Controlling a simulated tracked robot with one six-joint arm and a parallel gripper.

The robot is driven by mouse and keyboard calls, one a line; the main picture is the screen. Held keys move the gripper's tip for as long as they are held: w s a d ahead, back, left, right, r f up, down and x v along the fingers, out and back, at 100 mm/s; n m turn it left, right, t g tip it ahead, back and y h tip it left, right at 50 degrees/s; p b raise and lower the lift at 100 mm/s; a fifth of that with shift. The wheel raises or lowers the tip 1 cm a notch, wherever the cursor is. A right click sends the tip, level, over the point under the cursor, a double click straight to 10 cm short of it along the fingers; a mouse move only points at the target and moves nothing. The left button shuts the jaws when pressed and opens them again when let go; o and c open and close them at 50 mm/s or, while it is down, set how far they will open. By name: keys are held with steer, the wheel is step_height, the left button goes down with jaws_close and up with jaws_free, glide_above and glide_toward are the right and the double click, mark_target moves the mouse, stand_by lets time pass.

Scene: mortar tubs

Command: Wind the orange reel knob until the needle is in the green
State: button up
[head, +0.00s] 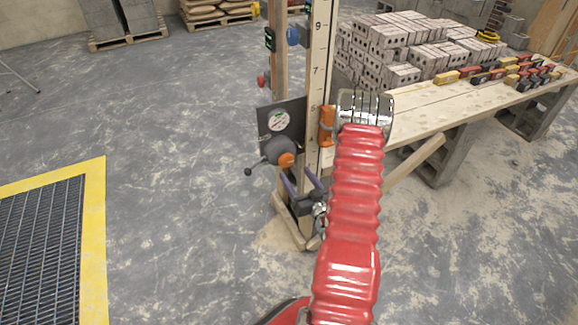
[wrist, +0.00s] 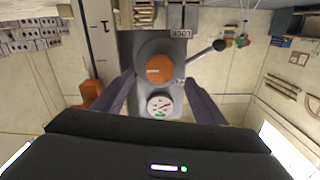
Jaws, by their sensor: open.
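The orange reel knob (head: 286,159) sits at the centre of a grey reel on an upright post; it also shows in the wrist view (wrist: 159,69). A round white gauge (head: 279,120) is on the dark plate above the reel in the head view. The gauge also shows in the wrist view (wrist: 160,104), with a green patch at its picture-lower edge; its needle is too small to read surely. My gripper (head: 301,182) is open and empty in front of the reel. In the wrist view its purple fingers (wrist: 160,78) flank the knob, apparently without touching it.
A crank arm with a black ball (wrist: 219,45) sticks out from the reel. A numbered wooden staff (head: 318,60) and an orange clamp (head: 327,125) stand close beside it. A plank bench (head: 420,115) with bricks is at the right. Floor at the left is open.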

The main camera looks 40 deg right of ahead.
mark_target(288, 163)
steer(key=x, duration=0.6)
steer(key=shift+w+f, duration=0.1)
steer(key=shift+w, duration=0.1)
steer(key=shift+c, duration=0.2)
steer(key=c, duration=1)
steer(key=shift+m, duration=0.4)
steer(key=m, duration=1)
steer(key=shift+m, duration=0.3)
steer(key=m, duration=0.5)
steer(key=shift+s+m, duration=0.1)
steer(key=shift+m, duration=0.2)
steer(key=m, duration=0.5)
